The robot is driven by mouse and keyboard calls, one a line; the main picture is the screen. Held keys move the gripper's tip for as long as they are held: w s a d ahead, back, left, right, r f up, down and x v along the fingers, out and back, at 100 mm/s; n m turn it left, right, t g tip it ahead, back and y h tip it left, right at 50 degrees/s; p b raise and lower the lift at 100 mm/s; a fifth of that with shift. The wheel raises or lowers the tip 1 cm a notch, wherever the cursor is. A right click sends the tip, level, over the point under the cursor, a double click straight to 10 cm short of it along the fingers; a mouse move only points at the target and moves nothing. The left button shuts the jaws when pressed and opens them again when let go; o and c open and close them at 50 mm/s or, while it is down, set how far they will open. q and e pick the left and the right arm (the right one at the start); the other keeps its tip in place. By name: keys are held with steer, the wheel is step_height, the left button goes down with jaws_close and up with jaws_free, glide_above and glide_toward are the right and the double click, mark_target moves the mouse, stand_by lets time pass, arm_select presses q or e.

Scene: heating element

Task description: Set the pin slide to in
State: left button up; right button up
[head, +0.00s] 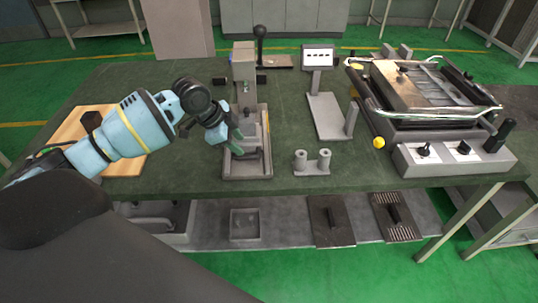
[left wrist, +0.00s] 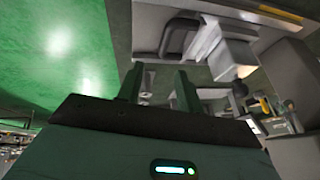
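A grey fixture (head: 247,172) with an upright column (head: 243,72) stands near the front middle of the table; I take it to hold the pin slide. I cannot tell which small part is the slide or how it is set. My left gripper (head: 236,137) is over the left side of the fixture and hides part of it. In the left wrist view its two fingers (left wrist: 159,88) stand apart with nothing seen between them; grey parts of the fixture (left wrist: 231,57) lie beyond them. Contact is unclear. My right gripper is not in view.
A grey stand with a display (head: 318,57) and a twin-post holder (head: 311,162) stand right of the fixture. A large heating machine (head: 455,160) with knobs fills the right side. A wooden board (head: 72,130) lies left, under my arm. A black-knobbed lever (head: 260,45) stands behind.

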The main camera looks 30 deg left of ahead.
mark_target(248, 156)
arm_select(q)
steer(key=shift+a+b+x, duration=0.1)
steer(key=shift+a+x, duration=0.1)
steer(key=shift+x, duration=0.95)
steer(key=shift+a+b+x, duration=0.1)
steer(key=shift+a+x, duration=0.05)
steer(key=shift+x, duration=1)
steer(key=shift+a+b+x, duration=0.1)
steer(key=shift+a+x, duration=0.1)
steer(key=shift+x, duration=1)
steer(key=shift+f, duration=0.15)
jaws_close()
